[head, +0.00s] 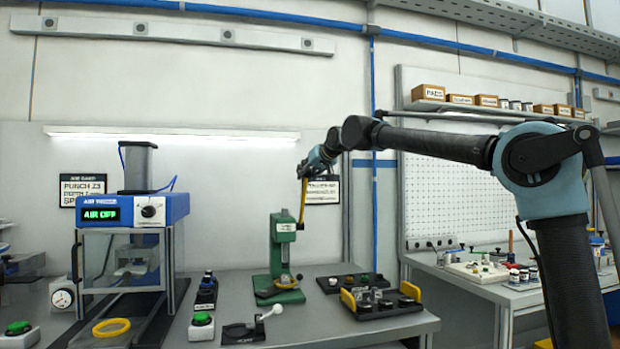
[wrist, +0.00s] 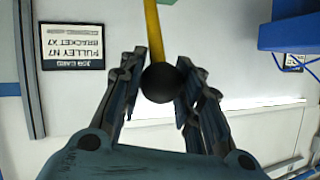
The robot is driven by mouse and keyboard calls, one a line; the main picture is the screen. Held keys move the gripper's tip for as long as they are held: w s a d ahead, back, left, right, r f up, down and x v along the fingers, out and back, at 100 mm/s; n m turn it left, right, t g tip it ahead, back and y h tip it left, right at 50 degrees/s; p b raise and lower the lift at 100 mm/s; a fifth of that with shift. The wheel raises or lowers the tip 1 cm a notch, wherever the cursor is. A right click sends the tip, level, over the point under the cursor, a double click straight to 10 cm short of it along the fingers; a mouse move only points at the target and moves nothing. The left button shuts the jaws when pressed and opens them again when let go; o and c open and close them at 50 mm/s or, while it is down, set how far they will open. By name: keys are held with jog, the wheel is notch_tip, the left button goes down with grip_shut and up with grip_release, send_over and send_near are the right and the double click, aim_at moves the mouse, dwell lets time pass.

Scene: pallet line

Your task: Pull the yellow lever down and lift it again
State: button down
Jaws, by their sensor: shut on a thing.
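The yellow lever (head: 302,200) stands nearly upright at the right side of the green press (head: 282,248). Its top end reaches my gripper (head: 309,172). In the wrist view the yellow shaft (wrist: 154,32) ends in a black ball knob (wrist: 160,83). The knob sits between the two fingers of my gripper (wrist: 160,88), which are shut on it. In the head view the knob is hidden by my gripper.
A blue press unit (head: 178,208) reading AIR OFF stands left of the green press. A black tray with yellow sides (head: 350,299) lies at the right on the grey bench (head: 345,335). The wall behind carries job cards (wrist: 72,46). Air around the lever is clear.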

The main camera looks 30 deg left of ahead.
jog(key=shift+w+d+r, duration=0.15)
jog(key=shift+w, duration=0.15)
jog(key=c, duration=1.2)
grip_release()
jog(key=shift+w+d, duration=0.1)
jog(key=shift+o, duration=0.2)
jog(key=shift+s, duration=0.25)
jog(key=shift+s, duration=0.1)
jog(key=shift+s+d+r, duration=0.1)
jog(key=shift+d, duration=0.05)
jog(key=v, duration=1.1)
jog(key=shift+d, duration=0.15)
